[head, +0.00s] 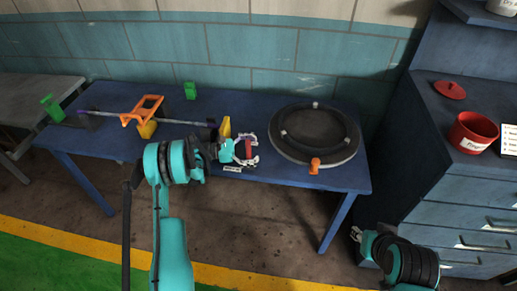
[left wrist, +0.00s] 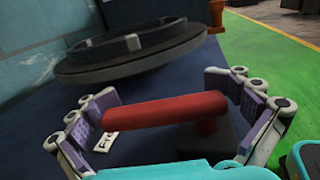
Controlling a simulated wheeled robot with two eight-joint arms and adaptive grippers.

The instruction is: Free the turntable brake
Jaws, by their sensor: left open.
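The turntable (head: 290,150) is a dark round disc on the right part of the blue table. It also shows behind the lever in the left wrist view (left wrist: 125,62). The brake lever is a red bar (left wrist: 165,110) on a dark block (left wrist: 207,145), lying across the left wrist view; in the head view it is a small red piece (head: 249,149). My left gripper (head: 250,150) is open, its fingers at either end of the red bar. A white label (left wrist: 105,141), partly hidden, starts with "Fr". My right gripper (head: 356,234) is low at right, in front of the drawers.
An orange clamp (head: 315,165) sits at the turntable's front rim. A yellow piece (head: 226,127) stands just behind my left gripper. An orange frame (head: 143,108) and a grey rod (head: 100,115) lie on the left. A red pot (head: 473,132) stands on the cabinet (head: 440,115).

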